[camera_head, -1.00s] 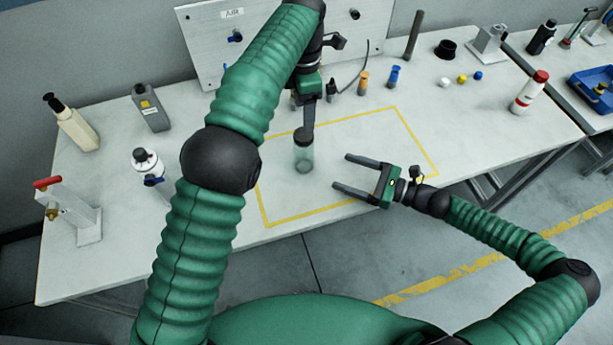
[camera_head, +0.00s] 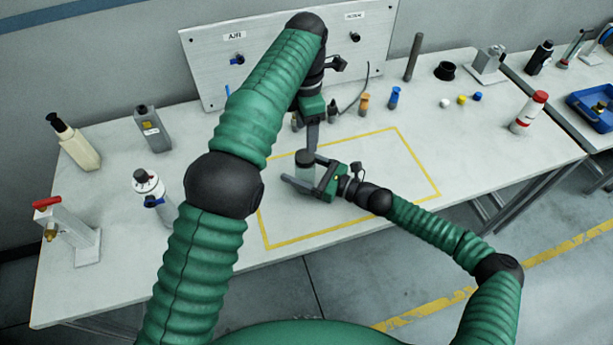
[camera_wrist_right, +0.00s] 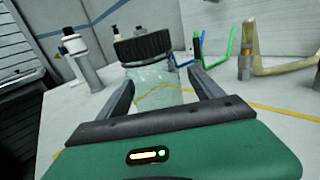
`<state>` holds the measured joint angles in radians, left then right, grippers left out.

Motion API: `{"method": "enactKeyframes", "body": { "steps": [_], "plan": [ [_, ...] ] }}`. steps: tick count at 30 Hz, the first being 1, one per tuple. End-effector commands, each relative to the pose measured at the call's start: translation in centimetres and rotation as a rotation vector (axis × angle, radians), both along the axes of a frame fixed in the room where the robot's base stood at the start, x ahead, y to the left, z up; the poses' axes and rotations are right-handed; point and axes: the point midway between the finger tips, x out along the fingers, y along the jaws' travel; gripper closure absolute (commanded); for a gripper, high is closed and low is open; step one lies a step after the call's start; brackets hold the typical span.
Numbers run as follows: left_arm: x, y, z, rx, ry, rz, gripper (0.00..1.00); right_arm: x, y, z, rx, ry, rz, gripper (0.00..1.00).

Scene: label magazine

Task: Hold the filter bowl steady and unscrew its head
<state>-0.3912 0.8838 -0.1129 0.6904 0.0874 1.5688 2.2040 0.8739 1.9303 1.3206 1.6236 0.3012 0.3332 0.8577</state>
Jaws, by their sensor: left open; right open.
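The filter bowl (camera_head: 306,174) is a clear upright cylinder on the table, inside the yellow outline. Its dark ribbed head (camera_head: 304,156) sits on top. In the right wrist view the clear bowl (camera_wrist_right: 157,90) stands between my right fingers, with the black head (camera_wrist_right: 144,47) above them. My right gripper (camera_head: 301,171) is open, one finger on either side of the bowl; I cannot tell whether they touch it. My left gripper (camera_head: 312,145) points down just above or behind the head and is open; its fingertips are partly hidden, and contact is unclear.
A white panel (camera_head: 290,55) stands behind. At left are a cream bottle (camera_head: 76,145), a grey bottle (camera_head: 152,128), a white canister (camera_head: 148,186) and a red-handled valve stand (camera_head: 72,230). A red-capped bottle (camera_head: 530,112) stands at right. The right part of the yellow outline (camera_head: 418,160) is clear.

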Motion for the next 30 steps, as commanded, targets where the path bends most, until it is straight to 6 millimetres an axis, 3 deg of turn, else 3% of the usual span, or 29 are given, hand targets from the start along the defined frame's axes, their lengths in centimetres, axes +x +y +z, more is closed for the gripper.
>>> {"method": "enactKeyframes", "body": {
  "steps": [8, 25, 30],
  "plan": [
    [-0.01, -0.07, 0.01, 0.001, 0.000, 0.000, 0.35, 0.14, 0.22, -0.03, 0.000, 0.000, 0.000, 0.24],
    [0.01, -0.02, 0.01, 0.000, 0.000, 0.000, 0.35, 0.12, 0.24, -0.02, 0.000, 0.000, 0.001, 0.97],
    [0.00, -0.04, 0.01, 0.000, 0.000, 0.000, 0.35, 0.11, 0.23, -0.01, 0.000, 0.000, 0.001, 1.00]
  ]
}}
